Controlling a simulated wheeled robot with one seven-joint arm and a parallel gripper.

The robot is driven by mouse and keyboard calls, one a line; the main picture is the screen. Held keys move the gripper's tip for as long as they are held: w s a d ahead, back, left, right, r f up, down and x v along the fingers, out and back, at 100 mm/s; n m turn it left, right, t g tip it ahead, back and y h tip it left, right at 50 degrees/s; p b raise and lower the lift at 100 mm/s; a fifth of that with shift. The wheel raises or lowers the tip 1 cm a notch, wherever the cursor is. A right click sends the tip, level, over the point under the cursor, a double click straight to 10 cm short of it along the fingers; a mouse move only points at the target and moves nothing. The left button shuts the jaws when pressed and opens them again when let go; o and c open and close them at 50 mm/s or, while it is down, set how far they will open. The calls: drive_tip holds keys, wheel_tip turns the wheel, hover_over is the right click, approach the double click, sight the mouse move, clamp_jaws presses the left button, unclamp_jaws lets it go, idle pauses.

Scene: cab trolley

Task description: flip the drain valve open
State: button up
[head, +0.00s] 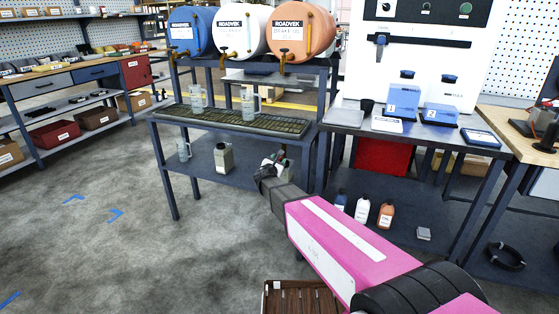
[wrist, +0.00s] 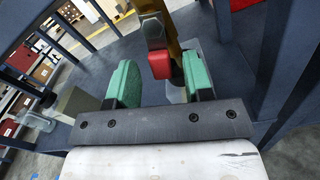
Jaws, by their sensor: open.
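The red handle appears between the two green finger pads of my gripper (wrist: 158,72). The pads stand apart, with a gap on each side of the handle; I cannot tell whether either touches it. In the head view my gripper (head: 274,166) is under the right end of the drip-tray bench, in front of its right legs. The valve is mostly hidden there by the gripper and the bench.
The grated drip tray (head: 230,122) holds two clear jugs, below blue, white and orange barrels (head: 300,30) with taps. A grey bottle (head: 223,158) and another jug (head: 184,149) stand on the shelf below. Bench legs are close to my gripper.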

drive_tip(key=shift+x, duration=0.9)
clamp_jaws()
drive_tip(key=shift+s+d+f+n, duration=0.1)
drive_tip(key=shift+d+n, duration=0.15)
drive_tip(key=shift+n, duration=0.6)
drive_tip(key=shift+s+d+n, duration=0.1)
drive_tip(key=shift+d+n, duration=0.2)
drive_tip(key=shift+n, duration=0.55)
unclamp_jaws()
drive_tip(key=shift+s, duration=0.1)
drive_tip(key=v, duration=1)
drive_tip(key=shift+s+a, duration=0.2)
drive_tip(key=shift+s, duration=0.1)
